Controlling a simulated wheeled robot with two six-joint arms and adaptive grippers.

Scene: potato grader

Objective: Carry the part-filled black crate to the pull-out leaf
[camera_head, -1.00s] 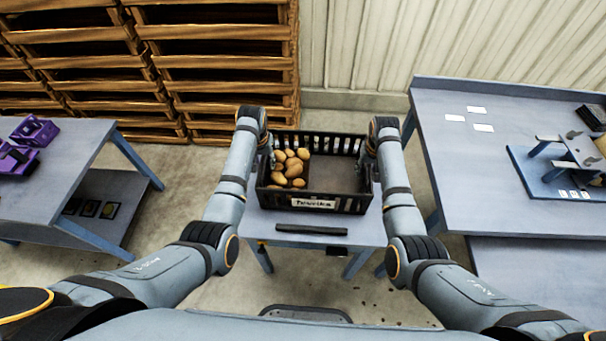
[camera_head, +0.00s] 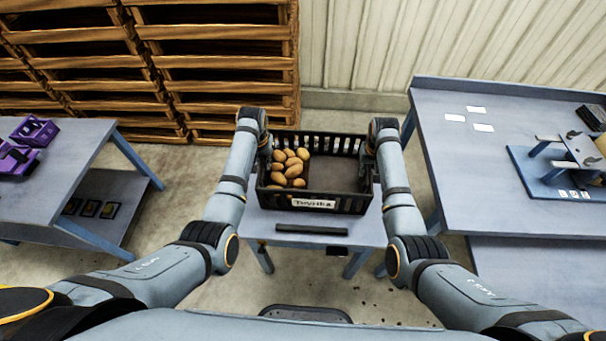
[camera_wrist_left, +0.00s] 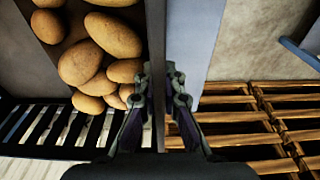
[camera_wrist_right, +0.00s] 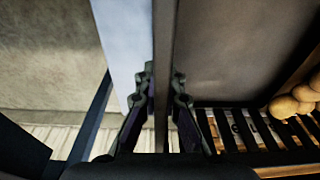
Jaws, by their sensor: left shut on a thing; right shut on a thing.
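The black crate (camera_head: 335,174) is level in the head view, over a small blue-grey table (camera_head: 262,226). Potatoes (camera_head: 288,166) lie in its left part and the right part is bare. A white label (camera_head: 313,203) is on its near side. My left gripper (camera_wrist_left: 158,85) is shut on the crate's left wall, with potatoes just inside. My right gripper (camera_wrist_right: 163,85) is shut on the right wall. In the head view both grippers are mostly hidden by my wrists. I cannot tell whether the crate touches the table.
A dark bar (camera_head: 312,230) lies at the table's near edge. A workbench (camera_head: 455,165) with white cards and a blue fixture (camera_head: 545,178) stands right. A left table (camera_head: 60,180) holds purple crates (camera_head: 36,130). Wooden pallets (camera_head: 215,60) are stacked behind. Floor shows between the tables.

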